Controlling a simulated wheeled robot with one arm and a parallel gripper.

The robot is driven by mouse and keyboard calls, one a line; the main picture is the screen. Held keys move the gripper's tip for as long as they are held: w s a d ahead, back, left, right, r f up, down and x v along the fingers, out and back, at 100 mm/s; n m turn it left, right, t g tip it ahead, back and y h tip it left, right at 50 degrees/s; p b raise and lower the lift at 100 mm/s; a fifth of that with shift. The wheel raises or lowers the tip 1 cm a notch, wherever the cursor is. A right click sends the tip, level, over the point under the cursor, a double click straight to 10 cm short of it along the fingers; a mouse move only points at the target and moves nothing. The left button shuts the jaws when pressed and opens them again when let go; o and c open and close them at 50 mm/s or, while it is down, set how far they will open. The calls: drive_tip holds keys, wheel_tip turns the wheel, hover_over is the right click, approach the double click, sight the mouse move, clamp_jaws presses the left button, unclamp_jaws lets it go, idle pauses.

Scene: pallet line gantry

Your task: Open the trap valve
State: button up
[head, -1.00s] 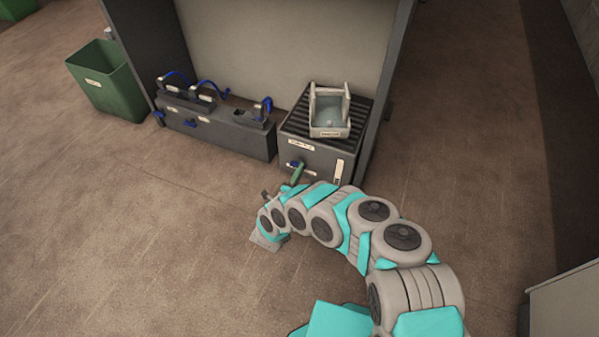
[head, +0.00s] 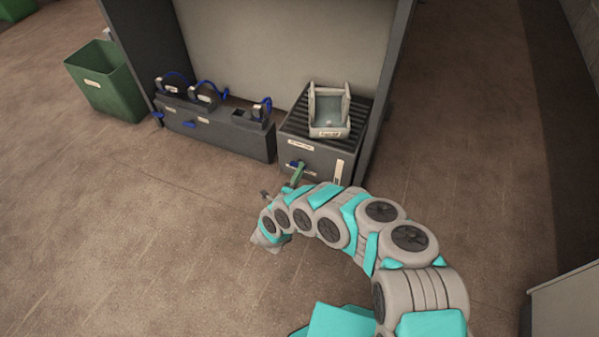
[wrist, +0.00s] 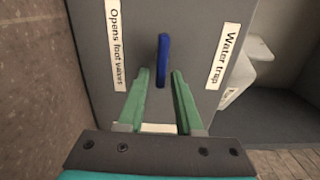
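The trap valve shows as a blue lever (wrist: 163,60) on the grey front face of the water trap box (wrist: 198,25) in the wrist view. The lever also shows in the head view (head: 293,164), partly covered by my gripper. My gripper (wrist: 160,72) has two green fingers, spread apart and empty. The lever's lower end lies between the fingertips in the picture, with a gap on each side. I cannot tell how deep the fingers reach along it. In the head view my gripper (head: 298,166) is at the box's front.
A tray-like container (head: 330,128) stands on the box's ribbed top. Left of it is a long dark manifold (head: 220,130) with blue hoses and small blue levers. A green bin (head: 110,90) stands at the far left. The floor in front is clear.

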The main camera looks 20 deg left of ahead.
drive_tip(key=shift+o, duration=0.7)
drive_tip(key=s, duration=0.8)
drive_tip(key=shift+a, duration=0.35)
